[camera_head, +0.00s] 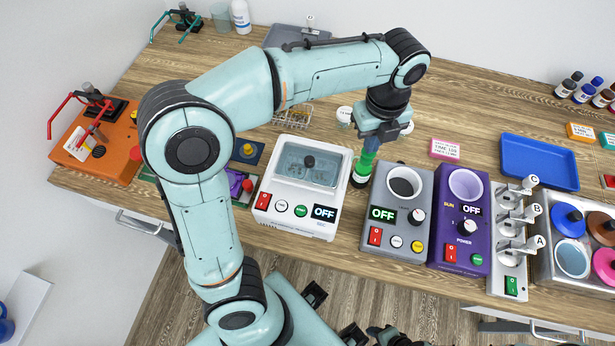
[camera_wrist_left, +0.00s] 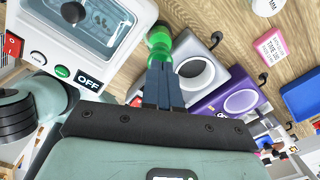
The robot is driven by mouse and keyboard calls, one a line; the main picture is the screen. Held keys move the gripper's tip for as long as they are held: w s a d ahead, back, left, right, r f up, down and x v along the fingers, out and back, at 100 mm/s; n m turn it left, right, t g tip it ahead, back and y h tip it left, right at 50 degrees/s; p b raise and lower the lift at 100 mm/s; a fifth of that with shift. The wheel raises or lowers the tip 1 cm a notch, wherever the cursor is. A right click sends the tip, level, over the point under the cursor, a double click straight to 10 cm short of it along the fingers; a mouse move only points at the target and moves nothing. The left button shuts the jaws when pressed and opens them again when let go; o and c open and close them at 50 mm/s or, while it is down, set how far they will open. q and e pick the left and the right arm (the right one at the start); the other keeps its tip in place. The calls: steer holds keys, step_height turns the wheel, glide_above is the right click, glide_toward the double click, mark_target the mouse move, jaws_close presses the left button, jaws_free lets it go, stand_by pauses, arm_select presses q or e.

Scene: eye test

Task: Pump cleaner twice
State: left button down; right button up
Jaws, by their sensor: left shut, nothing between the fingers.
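The cleaner is a green bottle (camera_head: 363,167) with a dark and white lower end, on the wooden table between the white machine and the grey machine. My left gripper (camera_head: 370,146) points down right over its top. In the left wrist view the closed fingertips (camera_wrist_left: 162,66) overlap the green cleaner (camera_wrist_left: 158,42). The fingers are shut together with nothing between them. Whether they touch the cleaner's top I cannot tell, and the fingers hide part of it. My right gripper is not recognisable in either view.
The white machine (camera_head: 334,208) stands close on the left of the cleaner, the grey machine (camera_head: 417,241) and purple machine (camera_head: 478,246) on the right. All have OFF displays.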

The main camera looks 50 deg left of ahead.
arm_select(q)
steer(key=shift+f+b, duration=0.55)
steer(key=shift+f, duration=0.6)
arm_select(e)
steer(key=shift+s+f, duration=0.35)
steer(key=shift+f, duration=0.35)
arm_select(q)
steer(key=shift+r, duration=0.15)
arm_select(e)
steer(key=shift+r, duration=0.1)
arm_select(q)
steer(key=shift+r+p, duration=1.1)
steer(key=shift+r, duration=0.2)
arm_select(e)
steer(key=shift+w+r, duration=0.35)
steer(key=shift+r, duration=0.25)
steer(key=shift+w+r, duration=0.35)
steer(key=shift+r, duration=0.2)
arm_select(q)
steer(key=shift+r, duration=0.15)
arm_select(e)
steer(key=shift+r, duration=0.1)
